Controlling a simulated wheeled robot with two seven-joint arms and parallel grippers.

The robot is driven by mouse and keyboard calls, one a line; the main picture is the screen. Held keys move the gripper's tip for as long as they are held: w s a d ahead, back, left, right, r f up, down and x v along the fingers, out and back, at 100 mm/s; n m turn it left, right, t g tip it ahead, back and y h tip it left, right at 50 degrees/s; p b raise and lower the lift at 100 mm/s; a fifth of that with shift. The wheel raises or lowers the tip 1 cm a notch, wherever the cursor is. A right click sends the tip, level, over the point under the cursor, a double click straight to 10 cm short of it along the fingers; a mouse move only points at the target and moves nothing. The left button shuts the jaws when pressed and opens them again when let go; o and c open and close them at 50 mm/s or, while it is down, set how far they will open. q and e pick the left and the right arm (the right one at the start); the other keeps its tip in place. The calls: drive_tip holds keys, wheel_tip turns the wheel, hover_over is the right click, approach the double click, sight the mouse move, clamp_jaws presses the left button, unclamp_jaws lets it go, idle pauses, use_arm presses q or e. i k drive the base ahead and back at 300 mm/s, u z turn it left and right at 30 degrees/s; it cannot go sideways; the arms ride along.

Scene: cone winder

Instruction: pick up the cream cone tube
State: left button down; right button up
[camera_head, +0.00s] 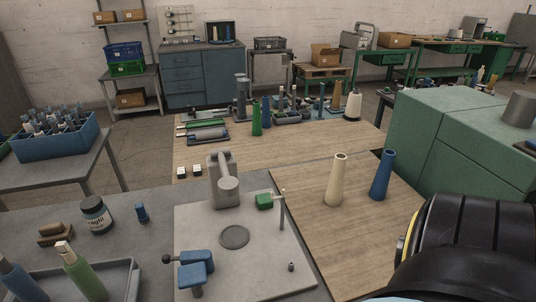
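The cream cone tube (337,182) stands upright on the wooden table top (345,258), right of the middle of the head view. Its narrow open end points up, and nothing touches it. A blue cone tube (382,177) stands upright close to its right, with a gap between them. A black, yellow-edged part of my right arm fills the lower right corner, nearer the camera than both tubes. Neither gripper's fingers show in this view.
A grey winder plate (205,232) with a grey post, green block and blue clamp lies left of the cream tube. A green cabinet (432,128) stands behind right. Several other tubes stand at the back. Bare wood lies in front of the cream tube.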

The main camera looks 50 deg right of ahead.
sight(333, 194)
drive_tip(key=u, duration=1.5)
drive_tip(key=k, duration=1.7)
drive_tip(key=z, duration=1.2)
